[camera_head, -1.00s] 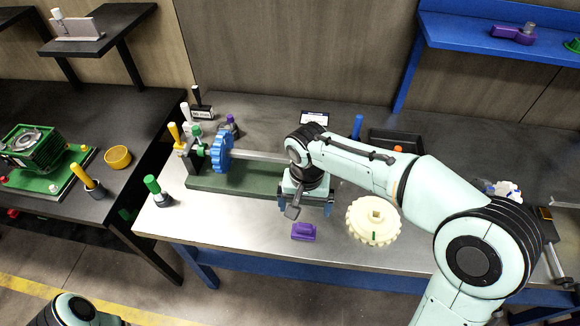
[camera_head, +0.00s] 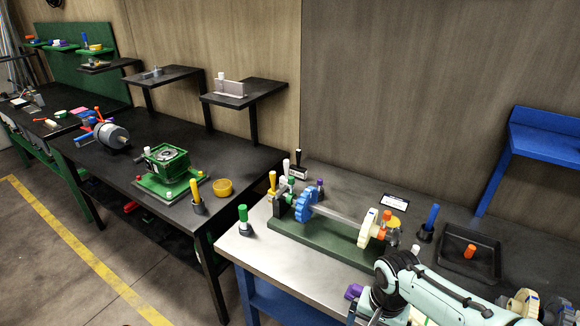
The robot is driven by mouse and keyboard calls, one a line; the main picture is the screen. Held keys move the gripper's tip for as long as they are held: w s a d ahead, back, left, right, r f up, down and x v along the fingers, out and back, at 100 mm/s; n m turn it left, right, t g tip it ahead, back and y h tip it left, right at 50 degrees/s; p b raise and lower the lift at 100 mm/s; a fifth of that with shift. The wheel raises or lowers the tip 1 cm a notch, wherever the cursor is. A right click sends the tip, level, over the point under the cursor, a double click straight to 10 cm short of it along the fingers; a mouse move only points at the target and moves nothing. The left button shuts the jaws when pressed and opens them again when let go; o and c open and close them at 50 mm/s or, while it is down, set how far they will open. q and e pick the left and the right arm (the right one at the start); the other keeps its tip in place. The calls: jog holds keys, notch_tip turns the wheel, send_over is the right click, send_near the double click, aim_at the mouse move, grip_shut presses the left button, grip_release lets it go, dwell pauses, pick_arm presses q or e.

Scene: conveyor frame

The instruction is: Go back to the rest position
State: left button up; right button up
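My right arm comes in at the lower right, with its gripper (camera_head: 368,312) low at the bottom edge of the picture. Its fingers are mostly cut off or hidden, so I cannot tell their opening. A purple part (camera_head: 353,291) shows just left of this gripper; whether they touch is unclear. The conveyor frame has a green base (camera_head: 318,238), with a blue gear (camera_head: 304,206) and a cream gear (camera_head: 369,228) on its shaft (camera_head: 338,214). My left gripper is out of view.
A cream part (camera_head: 422,318) shows partly under my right arm. A black tray (camera_head: 487,256) holds an orange-topped piece, beside a blue-handled tool (camera_head: 431,220). A green-handled tool (camera_head: 244,216) stands at the left table edge. Dark benches and open floor lie left.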

jog(key=s+a+f+n+g+y+p, duration=0.1)
jog(key=s+a+f, duration=0.1)
jog(key=f, duration=0.9)
jog(key=s+a+f+n+y, duration=0.1)
jog(key=s+a+f, duration=0.1)
jog(key=f, duration=0.8)
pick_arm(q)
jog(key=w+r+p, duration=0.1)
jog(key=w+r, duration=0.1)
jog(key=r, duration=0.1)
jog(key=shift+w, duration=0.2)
pick_arm(e)
jog(key=s+a+f+y, duration=0.1)
jog(key=s+a+f, duration=0.1)
jog(key=s+f, duration=1)
jog(key=s, duration=0.4)
jog(key=shift+f, duration=0.2)
